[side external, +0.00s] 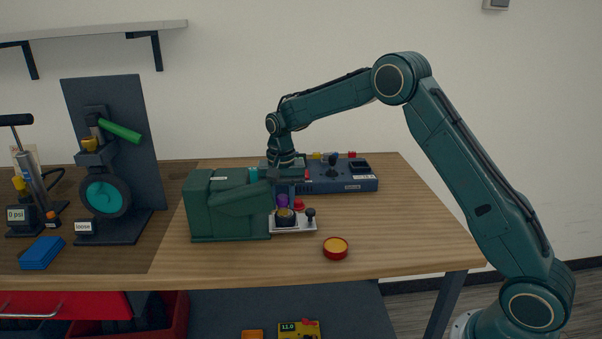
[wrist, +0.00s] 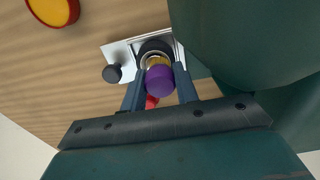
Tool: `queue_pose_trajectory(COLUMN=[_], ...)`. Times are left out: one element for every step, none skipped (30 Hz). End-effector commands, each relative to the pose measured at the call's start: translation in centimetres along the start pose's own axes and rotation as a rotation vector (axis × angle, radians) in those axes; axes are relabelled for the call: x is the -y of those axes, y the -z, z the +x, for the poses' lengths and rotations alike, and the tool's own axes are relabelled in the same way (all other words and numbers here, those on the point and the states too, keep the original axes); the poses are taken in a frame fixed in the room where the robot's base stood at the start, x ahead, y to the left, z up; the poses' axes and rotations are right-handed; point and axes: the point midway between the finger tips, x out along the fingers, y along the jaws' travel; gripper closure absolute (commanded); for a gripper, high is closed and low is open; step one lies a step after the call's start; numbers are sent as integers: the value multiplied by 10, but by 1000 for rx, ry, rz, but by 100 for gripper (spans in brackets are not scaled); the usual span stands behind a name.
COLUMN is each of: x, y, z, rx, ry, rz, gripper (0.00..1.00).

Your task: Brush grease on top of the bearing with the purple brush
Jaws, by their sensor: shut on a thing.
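My gripper (side external: 284,188) points down over a small white plate (side external: 306,225) beside a dark green machine. It is shut on the purple brush (side external: 283,201), which also shows between the fingers in the wrist view (wrist: 160,81). The brush's yellowish lower part is over or touching the bearing (wrist: 154,49), a ring at a dark round holder on the plate; I cannot tell whether they touch. The brush partly hides the bearing. A red tin with yellow content (side external: 335,246), seemingly the grease, stands on the table in front; it also shows in the wrist view (wrist: 52,8).
The dark green machine (side external: 222,207) stands close on the left of the gripper in the side view. A black knob (wrist: 112,73) stands on the plate. The table's right side is clear.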

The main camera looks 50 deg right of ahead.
Motion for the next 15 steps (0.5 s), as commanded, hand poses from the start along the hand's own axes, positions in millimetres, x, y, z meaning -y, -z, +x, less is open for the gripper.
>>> queue_pose_trajectory(x=[5,7,11,13,15,18,21,23,22,18,15,12,10,7,4], y=[0,0,0,0,0,0,0,0,0,0,0,0,0,0,0], z=[0,1,0,1,1,0,0,0,1,0,0,0,0,0,0], rx=[-1,-1,-1,-1,0,0,0,-1,0,0,0,1,0,0,0], ry=[1,1,1,1,0,0,0,1,0,0,0,-1,0,0,0], rz=[-2,-2,-2,-2,-2,-2,-2,-1,1,2,2,1,1,1,1], gripper=[88,88,88,88,88,88,88,88,88,88,88,88,88,88,88])
